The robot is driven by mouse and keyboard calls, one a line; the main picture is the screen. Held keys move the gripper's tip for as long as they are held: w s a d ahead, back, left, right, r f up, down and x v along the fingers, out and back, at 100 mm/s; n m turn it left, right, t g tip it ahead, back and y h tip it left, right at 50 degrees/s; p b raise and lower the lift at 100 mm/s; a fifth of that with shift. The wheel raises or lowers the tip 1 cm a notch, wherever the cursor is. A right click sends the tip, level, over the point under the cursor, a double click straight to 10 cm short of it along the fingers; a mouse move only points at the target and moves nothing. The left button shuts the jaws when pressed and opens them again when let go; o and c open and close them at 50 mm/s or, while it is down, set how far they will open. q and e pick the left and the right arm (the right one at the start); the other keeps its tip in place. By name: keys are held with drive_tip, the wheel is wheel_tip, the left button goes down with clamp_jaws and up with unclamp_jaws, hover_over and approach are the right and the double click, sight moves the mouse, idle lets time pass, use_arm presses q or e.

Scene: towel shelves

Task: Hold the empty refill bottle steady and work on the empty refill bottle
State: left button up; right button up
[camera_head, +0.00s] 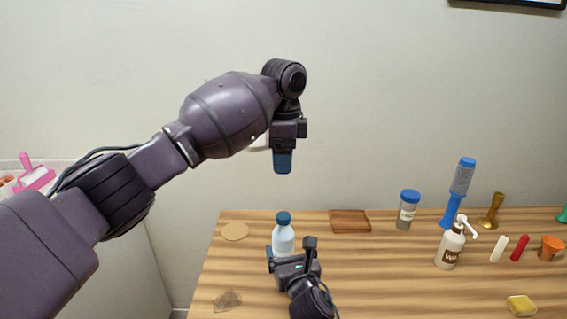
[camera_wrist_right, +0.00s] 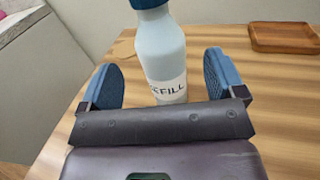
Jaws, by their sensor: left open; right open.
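The refill bottle (camera_head: 283,238) stands upright on the wooden table, pale blue-white with a dark blue cap. In the right wrist view the bottle (camera_wrist_right: 161,52) shows a white label reading "EFILL", its first part cut off. My right gripper (camera_head: 290,252) is low over the table at the bottle's near side. Its two blue-padded fingers are open, one on each side of the bottle, with gaps on both sides. My left gripper (camera_head: 283,162) points down, high above the bottle and apart from it. Its finger gap is not clearly seen from this angle.
Centre-right table is clear.

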use_arm(q)
wheel_tip(320, 180, up, 2)
drive_tip(key=shift+s+r+p, duration=0.15)
drive_tip(key=shift+p, duration=0.2)
use_arm(e)
drive_tip(key=v, duration=0.5)
drive_tip(key=shift+s+f, duration=0.1)
